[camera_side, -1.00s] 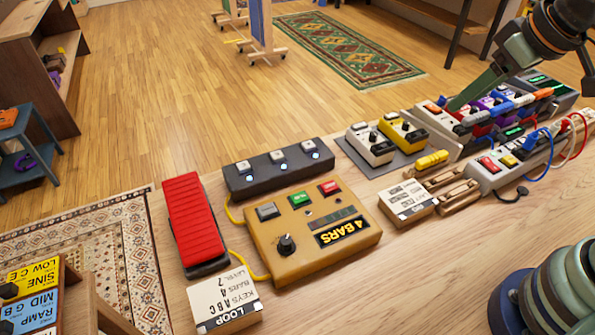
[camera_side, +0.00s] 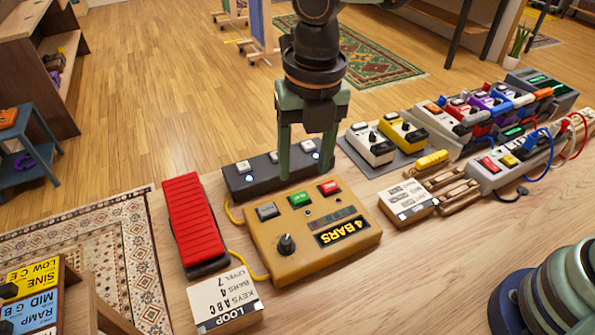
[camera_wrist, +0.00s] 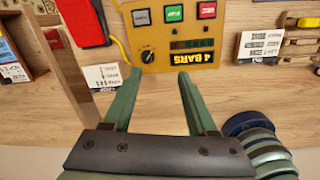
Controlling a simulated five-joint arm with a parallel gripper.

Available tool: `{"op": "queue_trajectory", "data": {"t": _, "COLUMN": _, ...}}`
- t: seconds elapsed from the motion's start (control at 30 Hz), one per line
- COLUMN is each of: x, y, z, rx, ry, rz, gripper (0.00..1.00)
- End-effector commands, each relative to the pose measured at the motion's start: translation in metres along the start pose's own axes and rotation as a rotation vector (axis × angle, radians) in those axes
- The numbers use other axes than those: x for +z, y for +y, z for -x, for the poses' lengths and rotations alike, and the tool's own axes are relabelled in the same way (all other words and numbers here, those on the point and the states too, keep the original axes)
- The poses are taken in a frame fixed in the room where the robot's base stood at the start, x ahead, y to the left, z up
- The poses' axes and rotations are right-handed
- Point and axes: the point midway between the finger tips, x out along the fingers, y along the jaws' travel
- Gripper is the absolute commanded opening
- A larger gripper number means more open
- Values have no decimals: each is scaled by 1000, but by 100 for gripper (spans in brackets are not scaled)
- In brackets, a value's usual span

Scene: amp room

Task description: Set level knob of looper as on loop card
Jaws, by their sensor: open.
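The looper (camera_side: 326,261) is a mustard box on the wooden bench with grey, green and red buttons and a "4 BARS" display. Its black level knob (camera_side: 286,245) sits at the front left; it also shows in the wrist view (camera_wrist: 147,57). The loop card (camera_side: 224,297) lies left of the looper and reads Keys A B C, Bars 4, Level 7. My gripper (camera_side: 304,174) is open and empty, pointing down above the looper's far edge. In the wrist view its fingers (camera_wrist: 158,76) appear on either side below the looper.
A red pedal (camera_side: 193,220) stands left of the looper. A dark footswitch bar (camera_side: 278,170) lies behind it. A white card block (camera_side: 408,202), wooden pegs and several pedals (camera_side: 402,133) are to the right. Bare bench lies in front of the looper.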

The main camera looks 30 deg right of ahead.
Motion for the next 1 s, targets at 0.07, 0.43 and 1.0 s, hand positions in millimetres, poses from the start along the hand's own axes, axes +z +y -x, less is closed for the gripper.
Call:
{"op": "queue_trajectory", "data": {"t": 0.07, "x": -10, "y": 16, "z": -11, "rx": -17, "ry": 18, "rz": 158, "gripper": 58}}
{"op": "queue_trajectory", "data": {"t": 0.43, "x": -23, "y": 31, "z": -36, "rx": -36, "ry": 42, "rz": 366, "gripper": 58}}
{"op": "queue_trajectory", "data": {"t": 1.0, "x": -28, "y": 28, "z": -132, "rx": -35, "ry": 41, "rz": 361, "gripper": 58}}
